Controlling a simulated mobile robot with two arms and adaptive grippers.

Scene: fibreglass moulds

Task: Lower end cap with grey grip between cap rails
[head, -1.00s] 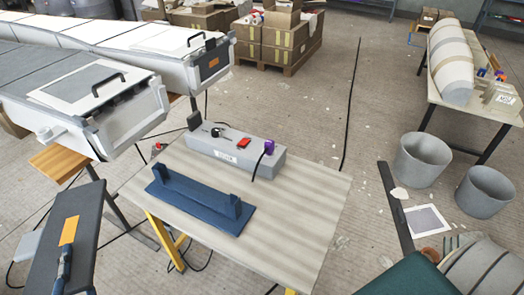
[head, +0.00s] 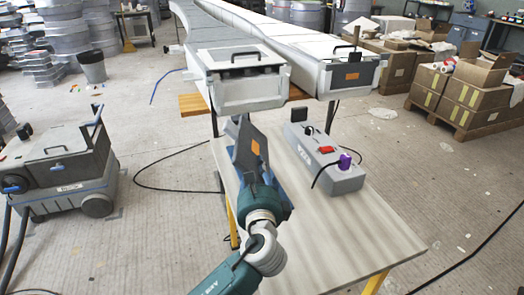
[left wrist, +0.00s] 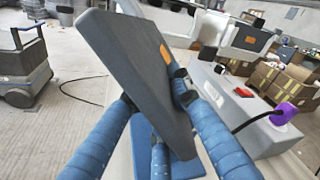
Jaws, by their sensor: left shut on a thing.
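The end cap (head: 246,150) is a dark grey flat panel with an orange label. My left gripper (head: 258,184) is shut on it and holds it tilted above the table, in front of the left white mould (head: 248,90). In the left wrist view the cap (left wrist: 130,65) fills the middle between blue fingers. Its grey grip is hidden by the fingers. The left mould's near end has a pale frame with a black handle on top; its cap rails are too small to tell clearly. The cap is apart from that end. My right gripper is out of view.
The table (head: 350,225) holds a blue stand (left wrist: 186,168), partly hidden by my arm, and a grey control box (head: 325,160) with a cable. The right mould has a dark labelled cap (head: 354,76). A wheeled machine (head: 60,165) stands left. The table's right is bare.

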